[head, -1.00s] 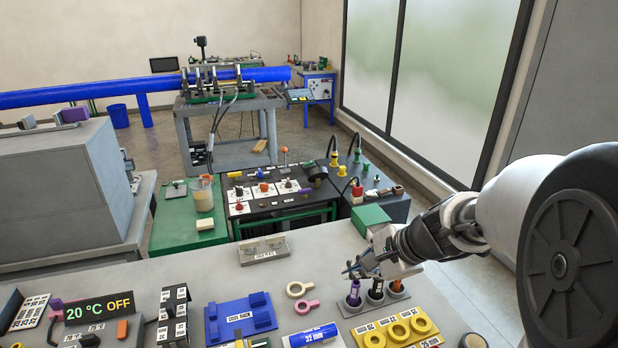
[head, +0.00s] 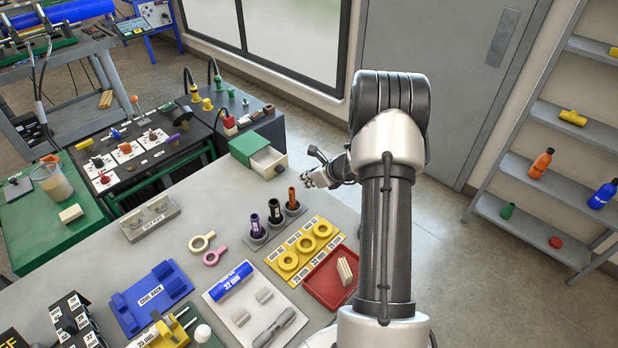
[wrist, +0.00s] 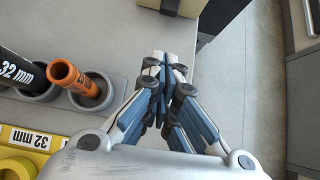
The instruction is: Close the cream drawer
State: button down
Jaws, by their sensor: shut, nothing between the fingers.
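The cream drawer (head: 268,161) sticks out of a small green cabinet (head: 245,146) at the far corner of the grey table, so it stands open. Its front has a small dark knob. In the wrist view the drawer (wrist: 187,6) shows only in part at the top edge. My gripper (head: 306,181) is shut and empty, just right of and a little nearer than the drawer front, apart from it. In the wrist view my gripper's fingertips (wrist: 165,60) are together and point up toward the drawer.
A holder with several marker-like tubes (head: 275,212) stands near my gripper, left of it. Yellow ring trays (head: 305,252) and a red tray (head: 331,281) lie closer. The table edge drops to open floor on the right.

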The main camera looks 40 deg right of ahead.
jog(key=b+x, duration=0.1)
jog(key=x, duration=0.5)
jog(key=shift+f, duration=0.1)
jog(key=shift+w+a+r, duration=0.1)
jog(key=shift+w+r, duration=0.05)
jog(key=shift+w, duration=0.45)
jog(key=shift+w+a+r, duration=0.1)
jog(key=shift+w, duration=0.5)
jog(key=shift+w+a, duration=0.1)
jog(key=shift+w, duration=0.55)
jog(key=shift+w, duration=0.1)
jog(key=p, duration=0.4)
send_near(267, 165)
jog(key=x, duration=0.5)
